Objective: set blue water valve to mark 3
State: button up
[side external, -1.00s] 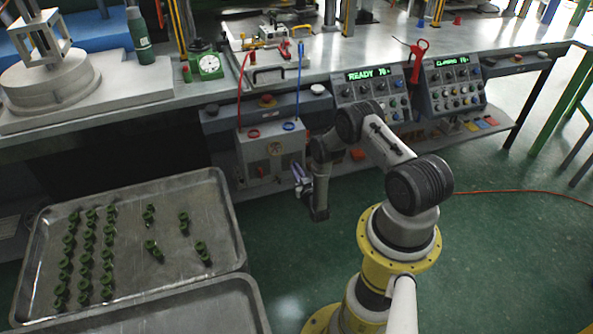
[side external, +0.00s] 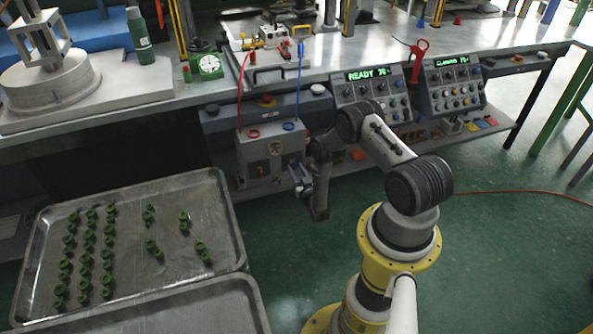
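A grey-white box (side external: 257,153) stands under the bench edge, with a red hose ring (side external: 253,133) and a blue hose ring (side external: 289,126) on its top and a round dial on its front. The blue water valve itself cannot be made out; the right part of the box front is partly behind my gripper. My gripper (side external: 298,177) is at the box's right front side, its fingers pointing toward the box. The fingers are small and dark here, and whether they touch anything is not clear.
Two control panels (side external: 369,99) stand right of the box, the left one reading READY. A metal tray (side external: 228,222) with several green parts lies at the lower left. The bench (side external: 340,60) overhangs behind the box. The green floor right of my arm is mostly clear.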

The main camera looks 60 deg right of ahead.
jog(key=shift+s, duration=0.1)
jog(key=v, duration=1.3)
jog(key=shift+s+a, duration=0.2)
jog(key=shift+a, duration=0.1)
